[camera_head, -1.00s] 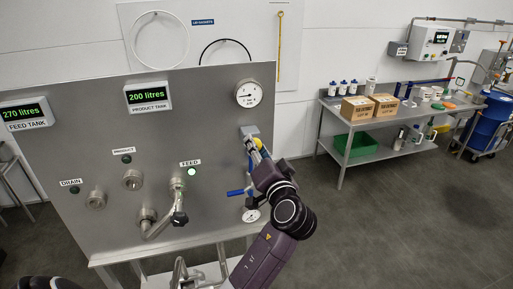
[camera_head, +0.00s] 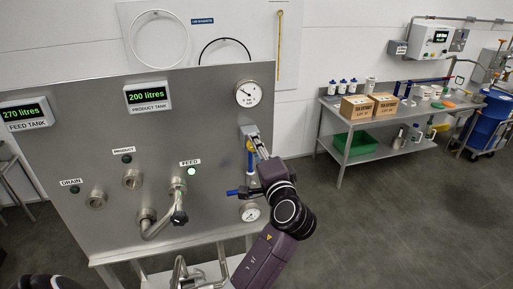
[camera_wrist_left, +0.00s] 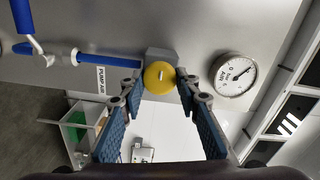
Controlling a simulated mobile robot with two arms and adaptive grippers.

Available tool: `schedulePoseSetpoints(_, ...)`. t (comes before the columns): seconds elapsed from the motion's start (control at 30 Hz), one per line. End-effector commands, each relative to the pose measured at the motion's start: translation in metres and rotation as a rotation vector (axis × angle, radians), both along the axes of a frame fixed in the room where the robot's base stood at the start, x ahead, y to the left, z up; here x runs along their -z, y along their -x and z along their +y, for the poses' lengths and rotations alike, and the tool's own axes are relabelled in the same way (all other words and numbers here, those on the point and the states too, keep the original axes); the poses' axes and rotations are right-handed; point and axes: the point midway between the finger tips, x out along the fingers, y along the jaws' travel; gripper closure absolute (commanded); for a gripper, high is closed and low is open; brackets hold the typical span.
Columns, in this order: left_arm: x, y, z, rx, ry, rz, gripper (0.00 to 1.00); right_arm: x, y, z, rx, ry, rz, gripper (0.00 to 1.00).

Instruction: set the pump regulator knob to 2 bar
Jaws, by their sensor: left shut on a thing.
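The yellow regulator knob (camera_wrist_left: 158,77) shows in the left wrist view, with a pale mark on its face. It sits between the fingertips of my left gripper (camera_wrist_left: 160,82), which is shut on it. In the head view my left gripper (camera_head: 258,148) reaches the right side of the steel panel and partly covers the knob. A round white gauge (camera_wrist_left: 233,74) is beside the knob in the wrist view. The head view shows an upper gauge (camera_head: 248,94) and a lower gauge (camera_head: 249,212). Their readings are too small to tell. My right gripper is not in view.
A blue pipe with a blue valve handle (camera_head: 238,192) is just below the knob. A "PUMP AIR" label (camera_wrist_left: 101,79) is near it. A bench (camera_head: 335,104) with boxes is at the right; the floor between is clear.

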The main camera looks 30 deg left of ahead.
Motion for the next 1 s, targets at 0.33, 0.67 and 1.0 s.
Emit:
schedulePoseSetpoints(0.33,0.001,0.000,-0.001,0.001,-0.001,0.006,0.94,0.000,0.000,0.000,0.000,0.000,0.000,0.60)
schedulePoseSetpoints(0.67,0.001,0.000,0.000,0.000,-0.001,0.004,0.53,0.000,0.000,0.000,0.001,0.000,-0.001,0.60)
schedulePoseSetpoints(1.0,0.002,0.012,-0.016,0.003,0.001,0.005,0.53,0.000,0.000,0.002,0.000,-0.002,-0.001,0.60)
